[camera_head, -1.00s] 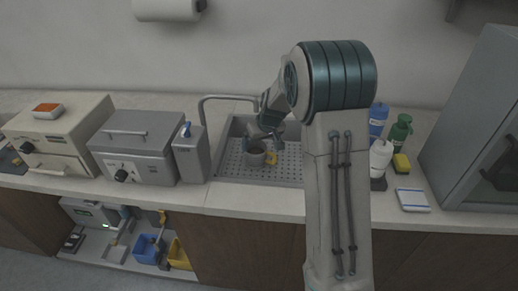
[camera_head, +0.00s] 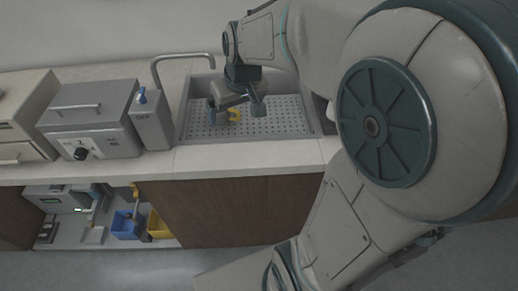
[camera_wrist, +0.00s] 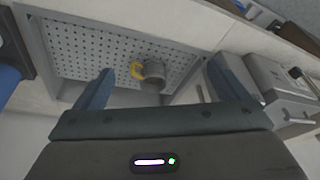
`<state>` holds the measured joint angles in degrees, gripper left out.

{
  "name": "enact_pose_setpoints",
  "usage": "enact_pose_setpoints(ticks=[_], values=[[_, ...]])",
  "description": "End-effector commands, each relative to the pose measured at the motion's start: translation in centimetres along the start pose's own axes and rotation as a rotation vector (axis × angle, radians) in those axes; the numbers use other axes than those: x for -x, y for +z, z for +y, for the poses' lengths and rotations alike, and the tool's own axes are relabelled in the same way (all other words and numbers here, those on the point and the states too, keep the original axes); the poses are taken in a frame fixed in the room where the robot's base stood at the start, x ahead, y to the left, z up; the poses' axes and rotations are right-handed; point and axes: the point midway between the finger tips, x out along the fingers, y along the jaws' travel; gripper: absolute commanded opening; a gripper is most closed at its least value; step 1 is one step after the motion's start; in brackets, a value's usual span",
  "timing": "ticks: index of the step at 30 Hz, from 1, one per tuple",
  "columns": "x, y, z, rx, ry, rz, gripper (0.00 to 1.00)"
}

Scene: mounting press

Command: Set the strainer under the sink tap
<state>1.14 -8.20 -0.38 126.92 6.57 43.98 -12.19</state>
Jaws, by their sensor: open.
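The strainer is a small grey cup with a yellow handle. It sits on the perforated floor of the sink (camera_head: 275,128), and in the wrist view the strainer (camera_wrist: 154,75) lies ahead, between the lines of my fingers and apart from them. The grey curved tap (camera_head: 181,57) stands at the sink's back left corner.
A grey box (camera_head: 152,120) with a blue-topped part stands left of the sink, beside a grey appliance (camera_head: 90,125) with a lid handle. Blue (camera_head: 126,226) and yellow (camera_head: 159,225) bins sit on a low shelf. The right of the sink floor is clear.

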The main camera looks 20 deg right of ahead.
Motion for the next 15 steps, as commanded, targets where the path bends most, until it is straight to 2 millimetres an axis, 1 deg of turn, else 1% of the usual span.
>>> enact_pose_setpoints(ticks=[1,3,6,9,12,15], values=[[1.1,1.9,-0.4,-0.01,0.007,-0.001,0.94],[2.0,4.6,-0.7,-0.031,0.019,-0.012,0.94],[2.9,8.1,-1.0,-0.058,0.036,-0.026,0.94],[3.4,10.8,-1.2,-0.079,0.052,-0.037,0.94],[3.6,12.6,-1.1,-0.095,0.062,-0.044,0.94],[3.6,13.5,-1.1,-0.102,0.068,-0.048,0.94]])
